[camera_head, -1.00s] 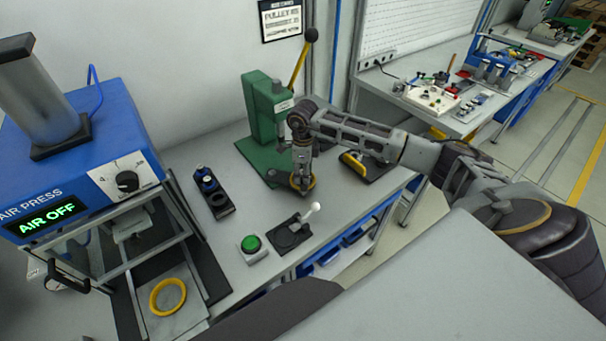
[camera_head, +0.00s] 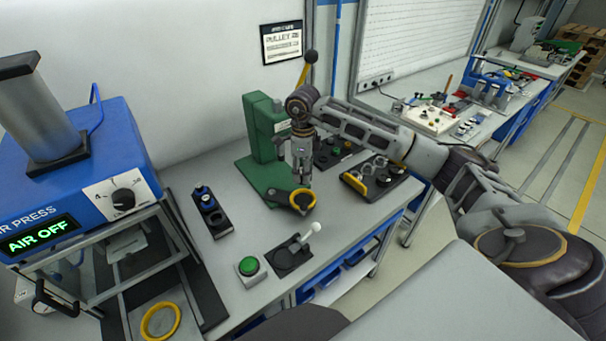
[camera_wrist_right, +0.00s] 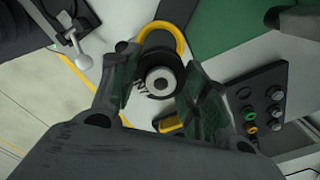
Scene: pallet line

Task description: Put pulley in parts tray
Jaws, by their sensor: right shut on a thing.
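My right gripper (camera_head: 304,182) points down in front of the green press. In the right wrist view its fingers (camera_wrist_right: 160,88) are closed around a round black part with a grey hub, which looks like the pulley (camera_wrist_right: 161,80). A yellow curved piece (camera_wrist_right: 163,30) shows just behind the pulley; it also shows under the gripper in the head view (camera_head: 277,195). Whether the pulley touches it, I cannot tell. A dark tray with a yellow edge (camera_head: 354,184), holding round parts, lies right of the gripper and looks like the parts tray. My left gripper is out of view.
The green press (camera_head: 264,140) stands behind the gripper. A dark box with coloured buttons (camera_head: 338,150) lies behind the tray. A green button box (camera_head: 248,268), a white-knobbed lever (camera_head: 313,228) and a black holder (camera_head: 210,212) are nearer. The air press (camera_head: 75,170) stands left.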

